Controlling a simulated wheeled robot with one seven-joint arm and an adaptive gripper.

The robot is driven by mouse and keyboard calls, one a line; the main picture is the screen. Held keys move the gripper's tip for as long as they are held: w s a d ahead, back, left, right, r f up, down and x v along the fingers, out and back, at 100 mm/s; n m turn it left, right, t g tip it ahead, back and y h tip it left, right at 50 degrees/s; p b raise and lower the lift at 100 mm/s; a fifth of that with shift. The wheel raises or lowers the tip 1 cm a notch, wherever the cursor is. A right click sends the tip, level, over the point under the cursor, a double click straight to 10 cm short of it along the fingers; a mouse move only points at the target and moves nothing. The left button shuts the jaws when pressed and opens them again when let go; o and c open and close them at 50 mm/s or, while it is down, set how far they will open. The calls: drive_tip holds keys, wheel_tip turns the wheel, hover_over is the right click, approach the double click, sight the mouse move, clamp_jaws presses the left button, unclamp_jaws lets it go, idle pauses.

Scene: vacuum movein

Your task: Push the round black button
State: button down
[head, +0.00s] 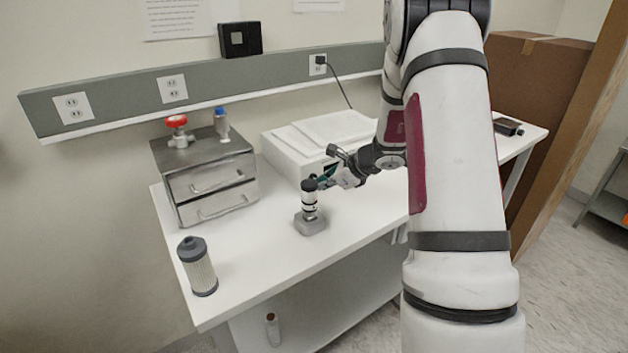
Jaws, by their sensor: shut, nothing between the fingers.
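My gripper (326,184) is shut and empty. It is in the middle of the head view, in front of the white box-shaped machine (283,160), and points left and a little down. A teal patch shows on the machine's front close to the gripper. I cannot make out a round black button there; my gripper and wrist hide part of that front. The gripper tips appear close to a small black-topped white cylinder on a grey base (312,224); I cannot tell whether they touch.
A metal drawer unit (213,190) with a red-handled valve (177,124) and a blue-capped piece (222,120) stands left. A grey-capped filter (199,272) stands at the table's (255,270) front left. A black box (240,40) is on the wall. Cardboard (545,80) stands right.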

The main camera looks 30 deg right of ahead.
drive_tip(key=shift+w, duration=0.15)
idle(0.3)
drive_tip(key=shift+s, duration=0.65)
drive_tip(key=shift+s+d, duration=0.15)
drive_tip(key=shift+s, duration=2.85)
